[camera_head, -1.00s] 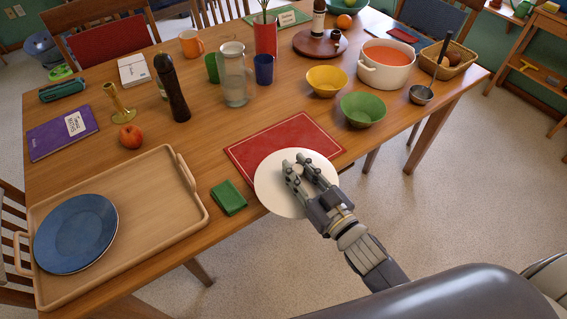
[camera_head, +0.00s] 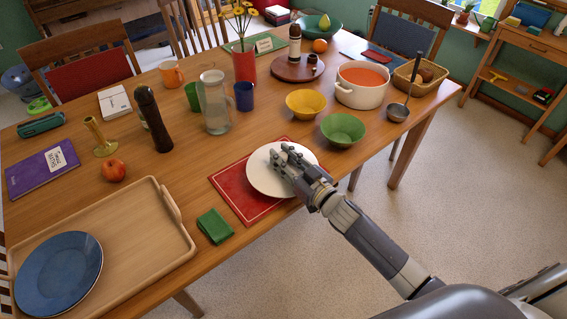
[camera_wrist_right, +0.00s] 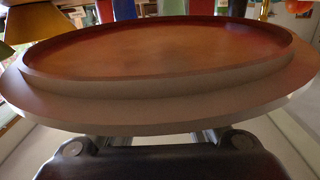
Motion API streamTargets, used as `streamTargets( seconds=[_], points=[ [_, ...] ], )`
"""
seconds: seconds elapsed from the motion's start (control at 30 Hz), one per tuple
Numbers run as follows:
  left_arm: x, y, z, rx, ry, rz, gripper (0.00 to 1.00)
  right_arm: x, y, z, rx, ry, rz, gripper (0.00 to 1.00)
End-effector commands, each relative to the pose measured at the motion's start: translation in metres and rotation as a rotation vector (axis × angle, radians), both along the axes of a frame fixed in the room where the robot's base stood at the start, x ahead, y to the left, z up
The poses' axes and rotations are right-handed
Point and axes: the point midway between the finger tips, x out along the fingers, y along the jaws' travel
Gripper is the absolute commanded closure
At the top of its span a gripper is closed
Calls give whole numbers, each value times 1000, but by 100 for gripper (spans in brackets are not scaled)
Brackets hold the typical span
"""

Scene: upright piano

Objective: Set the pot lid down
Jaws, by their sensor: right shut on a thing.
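The pot lid (camera_head: 263,182) is a round white disc. My right gripper (camera_head: 284,158) is shut on it from above, at its middle, and hides the knob. In the right wrist view the lid's rimmed underside (camera_wrist_right: 160,112) fills most of the picture, and the gripper shows dark at the bottom. The white pot (camera_head: 356,95) with orange-red soup stands uncovered at the back right. My left gripper is not in view.
A green cloth (camera_head: 215,226) and a wooden tray (camera_head: 150,255) with a blue plate (camera_head: 58,272) lie left of the placemat. A green bowl (camera_head: 343,130) and a yellow bowl (camera_head: 306,104) stand behind right. A glass pitcher (camera_head: 214,105) stands further back. Bare table lies behind the mat.

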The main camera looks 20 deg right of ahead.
Motion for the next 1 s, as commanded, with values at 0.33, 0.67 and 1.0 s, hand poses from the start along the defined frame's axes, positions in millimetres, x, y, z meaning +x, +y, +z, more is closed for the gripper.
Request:
streamTargets(
  seconds=[0.33, 0.67, 1.0],
  points=[
    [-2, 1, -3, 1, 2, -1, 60, 9, -3, -30, 1, -4, 0, 100],
    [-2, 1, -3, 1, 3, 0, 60, 9, -3, -34, 1, -5, 1, 100],
    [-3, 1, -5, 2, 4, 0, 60, 8, -3, -39, -1, 0, 0, 56]
  ],
)
